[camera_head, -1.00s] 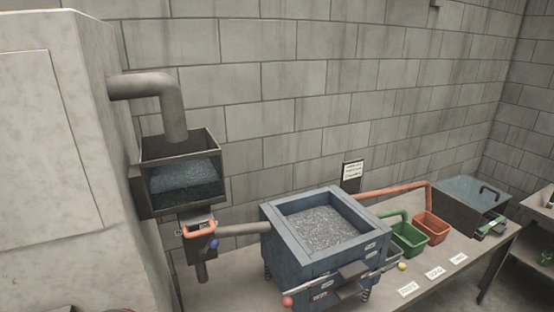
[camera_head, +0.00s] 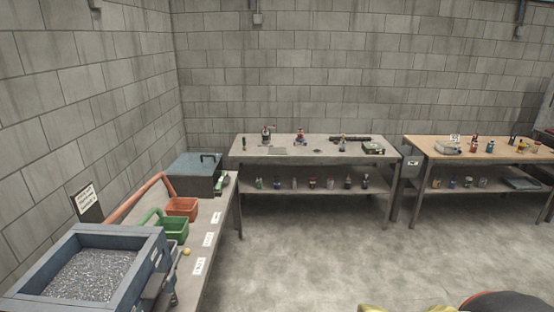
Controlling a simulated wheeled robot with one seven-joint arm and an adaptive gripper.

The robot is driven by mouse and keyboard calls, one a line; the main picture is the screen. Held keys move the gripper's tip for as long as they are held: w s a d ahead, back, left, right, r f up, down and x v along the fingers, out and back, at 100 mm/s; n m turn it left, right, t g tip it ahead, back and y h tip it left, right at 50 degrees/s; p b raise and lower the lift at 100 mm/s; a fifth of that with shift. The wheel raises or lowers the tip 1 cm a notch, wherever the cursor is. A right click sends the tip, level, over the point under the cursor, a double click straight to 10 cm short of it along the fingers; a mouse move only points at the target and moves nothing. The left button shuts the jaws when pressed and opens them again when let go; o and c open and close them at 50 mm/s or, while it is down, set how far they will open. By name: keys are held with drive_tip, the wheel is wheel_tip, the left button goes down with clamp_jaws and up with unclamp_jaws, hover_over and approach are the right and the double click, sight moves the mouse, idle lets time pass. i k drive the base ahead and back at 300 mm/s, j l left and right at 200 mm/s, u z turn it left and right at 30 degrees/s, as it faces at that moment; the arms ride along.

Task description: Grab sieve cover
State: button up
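The blue square-framed sieve box (camera_head: 143,243) stands at the lower left, open at the top, with grey granular material (camera_head: 88,278) inside. At the far end of the same bench is a dark grey box with a flat blue-grey top (camera_head: 190,165) and a dark handle. I cannot tell whether this top is the sieve cover; no separate cover is clearly visible.
A green bin (camera_head: 173,229) and an orange bin (camera_head: 182,207) stand beside the sieve box, fed by pipes. A grey table (camera_head: 250,150) with small items stands at the back, a wooden-topped table (camera_head: 425,148) to its right. The concrete floor (camera_head: 320,250) is open.

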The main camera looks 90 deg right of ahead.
sight(203, 163)
drive_tip(key=z, duration=2.45)
drive_tip(key=i+l, duration=0.15)
drive_tip(key=i, duration=0.35)
drive_tip(key=i+l, duration=0.15)
drive_tip(key=i, duration=0.35)
drive_tip(key=i+l, duration=0.15)
drive_tip(key=i, duration=0.3)
drive_tip(key=i+l, duration=0.15)
drive_tip(key=i, duration=0.35)
drive_tip(key=i+l+u, duration=0.1)
drive_tip(key=i, duration=0.4)
drive_tip(key=i+l, duration=0.25)
drive_tip(key=i, duration=0.25)
drive_tip(key=i+l, duration=0.15)
drive_tip(key=i, duration=0.3)
